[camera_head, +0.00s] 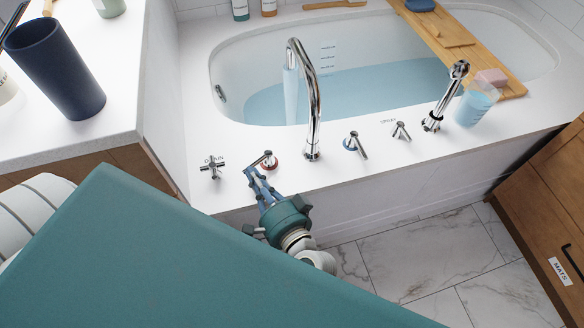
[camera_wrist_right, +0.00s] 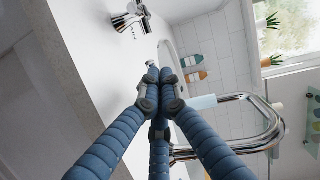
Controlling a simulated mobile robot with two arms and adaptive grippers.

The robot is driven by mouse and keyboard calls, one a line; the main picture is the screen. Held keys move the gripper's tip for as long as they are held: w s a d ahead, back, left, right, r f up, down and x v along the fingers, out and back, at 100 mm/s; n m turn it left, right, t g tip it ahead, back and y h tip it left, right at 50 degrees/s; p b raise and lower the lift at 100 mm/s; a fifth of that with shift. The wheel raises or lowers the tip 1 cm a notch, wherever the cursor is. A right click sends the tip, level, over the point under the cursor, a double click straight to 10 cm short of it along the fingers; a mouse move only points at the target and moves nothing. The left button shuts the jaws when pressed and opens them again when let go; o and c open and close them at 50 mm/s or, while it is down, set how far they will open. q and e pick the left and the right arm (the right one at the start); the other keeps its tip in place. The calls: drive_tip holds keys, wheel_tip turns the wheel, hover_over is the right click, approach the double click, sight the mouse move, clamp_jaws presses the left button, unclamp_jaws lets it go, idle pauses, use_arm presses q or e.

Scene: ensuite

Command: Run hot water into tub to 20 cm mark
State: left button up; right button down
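The white tub (camera_head: 225,75) holds light blue water (camera_head: 375,92). A pale blue stream (camera_head: 291,92) falls from the chrome spout (camera_head: 313,110). Level marks (camera_head: 327,57) are on the far inner wall; the water surface lies near their bottom, and their numbers are too small to read. The hot handle (camera_head: 268,160) has a red base and a lever pointing left. My right gripper (camera_head: 252,173) is at the lever's end, its blue fingers drawn together. In the right wrist view, the fingertips (camera_wrist_right: 152,78) meet with a chrome bit just beyond them. My left gripper is out of view.
The drain handle (camera_head: 213,166) is close left of my right gripper. A blue-based handle (camera_head: 355,144), a diverter (camera_head: 400,131) and a hand shower (camera_head: 445,95) stand to the right. A wooden bath tray (camera_head: 445,35) spans the tub. A dark cup (camera_head: 55,68) stands on the left counter.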

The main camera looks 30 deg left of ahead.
drive_tip(key=shift+a, duration=0.15)
idle(0.4)
drive_tip(key=v, duration=1.2)
idle(3.2)
